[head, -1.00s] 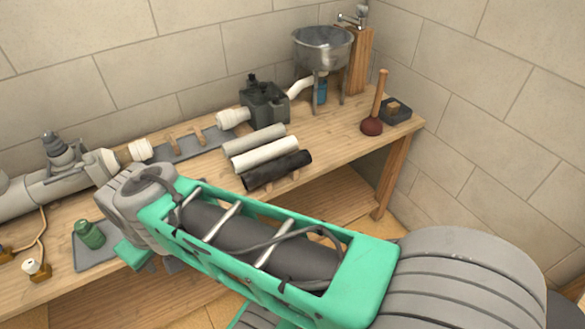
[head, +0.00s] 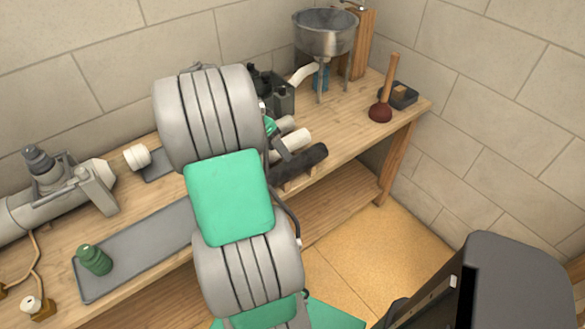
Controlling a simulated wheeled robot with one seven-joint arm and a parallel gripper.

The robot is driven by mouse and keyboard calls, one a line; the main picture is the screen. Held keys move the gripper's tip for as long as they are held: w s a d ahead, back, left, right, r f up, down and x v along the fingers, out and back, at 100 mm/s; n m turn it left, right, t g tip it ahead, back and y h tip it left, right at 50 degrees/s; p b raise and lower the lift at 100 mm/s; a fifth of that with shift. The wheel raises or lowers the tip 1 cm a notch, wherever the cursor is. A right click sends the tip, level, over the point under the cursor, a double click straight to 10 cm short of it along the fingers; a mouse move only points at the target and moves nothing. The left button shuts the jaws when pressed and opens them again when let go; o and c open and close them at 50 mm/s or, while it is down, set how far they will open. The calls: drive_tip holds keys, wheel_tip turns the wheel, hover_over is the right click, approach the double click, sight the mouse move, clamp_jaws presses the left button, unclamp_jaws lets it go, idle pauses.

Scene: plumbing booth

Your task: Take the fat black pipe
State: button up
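The fat black pipe (head: 312,158) lies on the wooden workbench, in front of the white pipes, on a small wooden rest. Its left end is partly hidden by my arm. A white pipe (head: 297,138) shows just behind it, with the end of another pipe beyond; my arm covers the rest of them. My gripper (head: 292,146) shows only in part, as a small grey and green piece beside the pipes, just behind the black pipe in the picture. My arm hides most of it, so its opening and any contact are unclear.
A steel funnel-like basin (head: 324,38) on legs and a dark pump-like unit (head: 278,92) stand behind. A plunger (head: 382,110) is near the right end. Bare bench (head: 350,125) lies right of the pipes.

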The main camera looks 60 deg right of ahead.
sight(290, 163)
drive_tip(key=x, duration=0.8)
drive_tip(key=shift+s+r, duration=0.15)
drive_tip(key=shift+s, duration=0.15)
drive_tip(key=shift+a, duration=0.1)
drive_tip(key=shift+c, duration=0.2)
drive_tip(key=shift+w, duration=0.1)
drive_tip(key=c, duration=1.2)
